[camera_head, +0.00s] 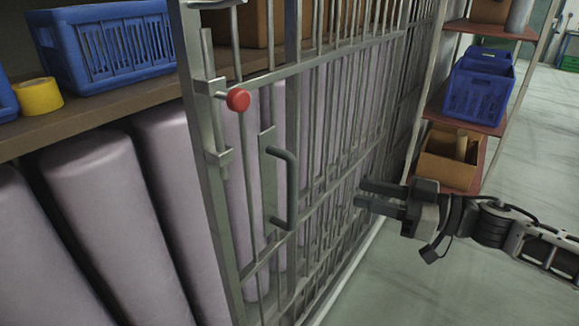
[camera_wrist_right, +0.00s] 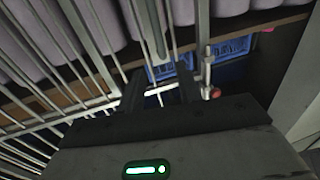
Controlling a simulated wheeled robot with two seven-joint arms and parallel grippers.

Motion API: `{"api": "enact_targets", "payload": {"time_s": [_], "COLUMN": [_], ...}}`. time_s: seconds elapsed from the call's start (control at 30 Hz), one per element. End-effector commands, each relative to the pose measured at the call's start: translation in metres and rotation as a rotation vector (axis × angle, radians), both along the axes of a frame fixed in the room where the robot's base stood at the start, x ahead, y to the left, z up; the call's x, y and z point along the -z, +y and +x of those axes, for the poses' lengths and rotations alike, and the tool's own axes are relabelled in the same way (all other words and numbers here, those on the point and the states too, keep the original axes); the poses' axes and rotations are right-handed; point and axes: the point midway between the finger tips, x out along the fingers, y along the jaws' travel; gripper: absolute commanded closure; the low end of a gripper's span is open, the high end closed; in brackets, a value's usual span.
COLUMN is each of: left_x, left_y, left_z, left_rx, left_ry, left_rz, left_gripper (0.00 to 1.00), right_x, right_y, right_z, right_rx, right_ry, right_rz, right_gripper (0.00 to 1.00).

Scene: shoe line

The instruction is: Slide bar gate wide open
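The barred metal gate (camera_head: 300,75) stands in the middle of the head view. Its near upright carries a slide bolt with a red knob (camera_head: 238,100). A dark grey pull handle (camera_head: 290,188) is fixed to the bars below. My right gripper (camera_head: 360,194) is at the right of the handle, apart from it, with fingers pointing left. In the wrist view its two fingers (camera_wrist_right: 160,90) are apart with nothing gripped between them. The red knob (camera_wrist_right: 213,93) shows just right of the fingers there. I cannot tell how far the gate is swung. My left gripper is out of view.
A shelf (camera_head: 100,116) at the left bears a blue crate (camera_head: 105,45) and a yellow roll (camera_head: 39,97). Large pale purple rolls (camera_head: 105,220) stand below. A red-shelved rack with blue crates (camera_head: 478,90) stands behind my right arm. Floor (camera_head: 400,280) is clear at the lower right.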

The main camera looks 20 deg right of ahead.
Motion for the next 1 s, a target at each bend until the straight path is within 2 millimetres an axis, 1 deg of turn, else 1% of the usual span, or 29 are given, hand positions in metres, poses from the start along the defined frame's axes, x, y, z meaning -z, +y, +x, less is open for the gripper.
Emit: {"api": "enact_targets", "payload": {"time_s": [0.17, 0.37, 0.6, 0.73, 0.9, 1.0], "left_x": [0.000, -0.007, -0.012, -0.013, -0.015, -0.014], "left_y": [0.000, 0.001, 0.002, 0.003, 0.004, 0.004], "left_z": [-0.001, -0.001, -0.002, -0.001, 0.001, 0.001], "left_rx": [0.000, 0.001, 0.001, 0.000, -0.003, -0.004], "left_ry": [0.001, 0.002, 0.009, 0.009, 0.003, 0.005], "left_rz": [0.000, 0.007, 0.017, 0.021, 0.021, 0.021], "left_gripper": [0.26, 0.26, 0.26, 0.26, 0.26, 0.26], "right_x": [-0.003, -0.005, -0.006, -0.004, -0.002, -0.001], "right_y": [0.015, 0.039, 0.078, 0.095, 0.110, 0.114], "right_z": [0.014, 0.034, 0.066, 0.082, 0.095, 0.099], "right_rx": [0.000, 0.000, -0.001, 0.000, 0.001, 0.001], "right_ry": [-0.008, -0.008, -0.007, -0.005, -0.003, -0.003], "right_rz": [0.001, 0.003, 0.004, 0.002, 0.002, 0.000], "right_gripper": [0.66, 0.66, 0.66, 0.66, 0.66, 0.66]}}
